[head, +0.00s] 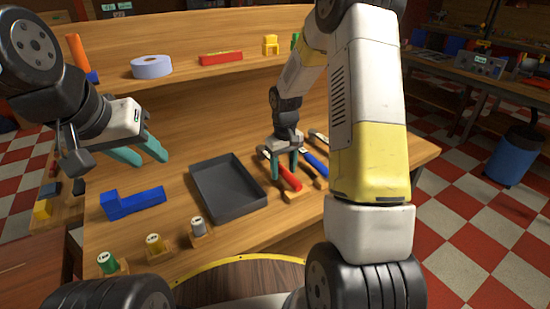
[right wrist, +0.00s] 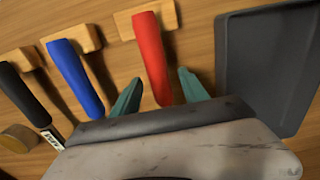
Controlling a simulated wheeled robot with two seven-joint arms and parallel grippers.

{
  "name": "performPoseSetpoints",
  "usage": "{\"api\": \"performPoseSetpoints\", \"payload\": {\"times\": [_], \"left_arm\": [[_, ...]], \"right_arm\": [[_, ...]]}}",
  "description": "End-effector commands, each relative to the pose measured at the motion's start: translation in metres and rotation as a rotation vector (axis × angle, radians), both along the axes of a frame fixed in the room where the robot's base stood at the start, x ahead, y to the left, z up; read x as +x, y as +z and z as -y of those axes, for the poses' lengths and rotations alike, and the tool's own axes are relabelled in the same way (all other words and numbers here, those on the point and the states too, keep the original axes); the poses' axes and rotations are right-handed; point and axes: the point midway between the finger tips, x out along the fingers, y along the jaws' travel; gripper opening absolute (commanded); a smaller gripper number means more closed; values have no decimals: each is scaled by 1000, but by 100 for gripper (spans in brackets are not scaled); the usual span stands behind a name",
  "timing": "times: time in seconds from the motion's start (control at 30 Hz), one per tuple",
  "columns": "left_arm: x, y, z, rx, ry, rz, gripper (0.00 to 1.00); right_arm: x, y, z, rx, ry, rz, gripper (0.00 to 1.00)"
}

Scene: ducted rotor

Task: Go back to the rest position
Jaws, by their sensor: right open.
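My left gripper (head: 149,160) hangs in the air at the left, over the workbench (head: 180,228). Its two teal fingers are apart, with nothing between them. My right gripper (head: 284,176) points down at the tools right of the grey tray. Its teal fingers are apart. The red-handled tool (head: 287,174) lies between or just below them. In the right wrist view the red handle (right wrist: 152,55) shows between the open fingers (right wrist: 160,92), with no finger visibly pressed against it.
A blue-handled tool (head: 315,164) lies right beside the red one. The grey tray (head: 262,205) is empty. A blue block part (head: 132,202) and several small spools on wooden blocks, one green (head: 107,262), stand at the front left. A shelf (head: 185,72) holds tape (head: 151,67).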

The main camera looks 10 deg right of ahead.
Motion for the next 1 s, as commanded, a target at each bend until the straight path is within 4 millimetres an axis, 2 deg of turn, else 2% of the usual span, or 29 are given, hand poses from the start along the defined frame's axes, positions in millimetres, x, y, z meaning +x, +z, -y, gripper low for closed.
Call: {"api": "performPoseSetpoints", "payload": {"times": [0.3,0.53,0.6,0.67,0.77,0.9,1.0], "left_arm": [[0,0,0,0,0,0,36],[0,0,0,0,0,0,36],[0,0,0,0,0,0,36],[0,0,0,0,0,0,36],[0,0,0,0,0,0,36],[0,0,0,0,0,0,36],[0,0,0,0,0,0,36]], "right_arm": [[1,52,0,1,1,5,52],[0,78,0,2,-2,10,52],[-5,91,-1,5,-10,25,52],[-13,107,-1,10,-22,48,52],[-33,142,-2,25,-54,106,52],[-73,190,-5,60,-105,194,52],[-104,217,-7,90,-142,255,52]]}}
